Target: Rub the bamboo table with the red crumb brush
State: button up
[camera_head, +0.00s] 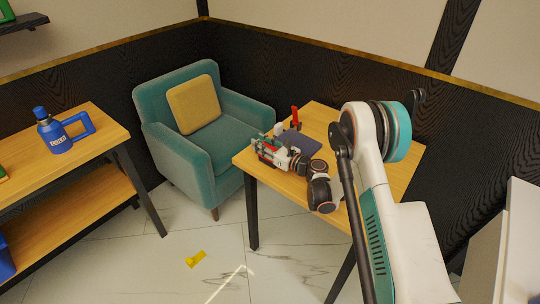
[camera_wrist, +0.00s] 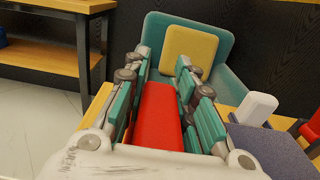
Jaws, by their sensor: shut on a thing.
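The bamboo table (camera_head: 318,118) has a light wood top and dark legs, and stands right of the teal armchair in the head view. Its edge also shows in the wrist view (camera_wrist: 98,106). My gripper (camera_head: 264,150) is low over the table's left end. In the wrist view my gripper (camera_wrist: 160,75) is shut on the red crumb brush (camera_wrist: 158,118), which lies lengthwise between the fingers. The brush's far end and underside are hidden, so I cannot tell whether it touches the tabletop.
A dark blue-grey flat thing (camera_head: 300,144), a white block (camera_wrist: 257,108) and an upright red thing (camera_head: 295,116) are close beside my gripper on the table. The armchair (camera_head: 186,150) with a yellow cushion stands behind. A blue jug (camera_head: 56,137) is on the left shelf table.

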jog(key=shift+r, duration=0.1)
grip_shut()
jog(key=shift+r+p, duration=0.95)
jog(key=shift+r, duration=1.5)
jog(key=shift+d+f, duration=0.1)
